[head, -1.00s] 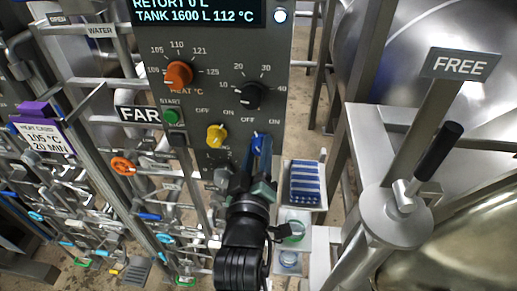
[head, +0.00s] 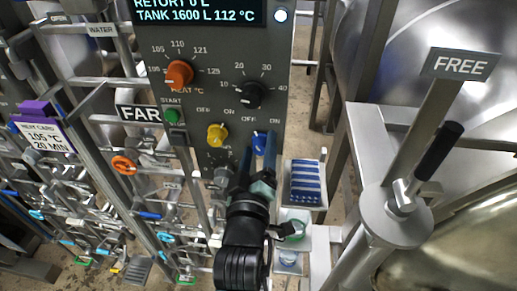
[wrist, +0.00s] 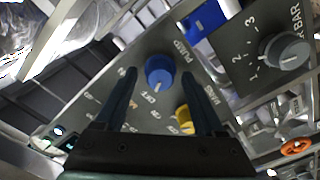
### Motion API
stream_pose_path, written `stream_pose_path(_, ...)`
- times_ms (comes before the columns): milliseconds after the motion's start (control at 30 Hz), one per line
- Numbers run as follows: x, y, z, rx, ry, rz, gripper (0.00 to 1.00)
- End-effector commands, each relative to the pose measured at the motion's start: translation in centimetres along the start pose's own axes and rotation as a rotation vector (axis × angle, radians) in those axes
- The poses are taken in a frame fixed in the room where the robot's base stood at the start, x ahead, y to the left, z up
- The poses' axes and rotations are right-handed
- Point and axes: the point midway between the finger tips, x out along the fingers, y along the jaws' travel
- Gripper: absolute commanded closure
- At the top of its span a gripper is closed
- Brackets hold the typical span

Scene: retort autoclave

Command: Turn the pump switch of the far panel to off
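The pump switch is a blue knob (head: 259,143) low on the grey far panel (head: 215,100), under OFF and ON marks. In the wrist view the blue knob (wrist: 159,68), beside the word PUMP, has a pale pointer line toward the picture's bottom; which mark it meets is unclear. My gripper (head: 260,150) is open, with its two dark blue fingers apart. In the wrist view the knob lies between the fingertips of my gripper (wrist: 159,76), with gaps on both sides. I cannot tell whether the tips reach around it or stop short.
A yellow knob (head: 217,135) sits left of the blue one, close to a finger in the wrist view. Above are a black dial (head: 248,95) and an orange dial (head: 179,74). A blue-striped tray (head: 305,183) is right of my gripper. Pipes and valves crowd the left.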

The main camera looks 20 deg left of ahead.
Motion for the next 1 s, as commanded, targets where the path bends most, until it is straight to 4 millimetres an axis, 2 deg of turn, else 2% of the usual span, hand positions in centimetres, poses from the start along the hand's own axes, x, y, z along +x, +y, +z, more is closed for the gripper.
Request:
stream_pose_path(233, -0.2, -0.1, 0.1, 0.002, 0.0, 0.0, 0.29)
stream_pose_path(367, -1.3, -0.2, 0.2, 0.002, 0.0, 0.0, 0.29)
stream_pose_path(800, -9.5, -0.3, 0.3, 0.001, 0.0, -0.001, 0.29)
stream_pose_path(1000, -12.1, -0.2, 0.2, 0.0, -0.001, -0.001, 0.29)
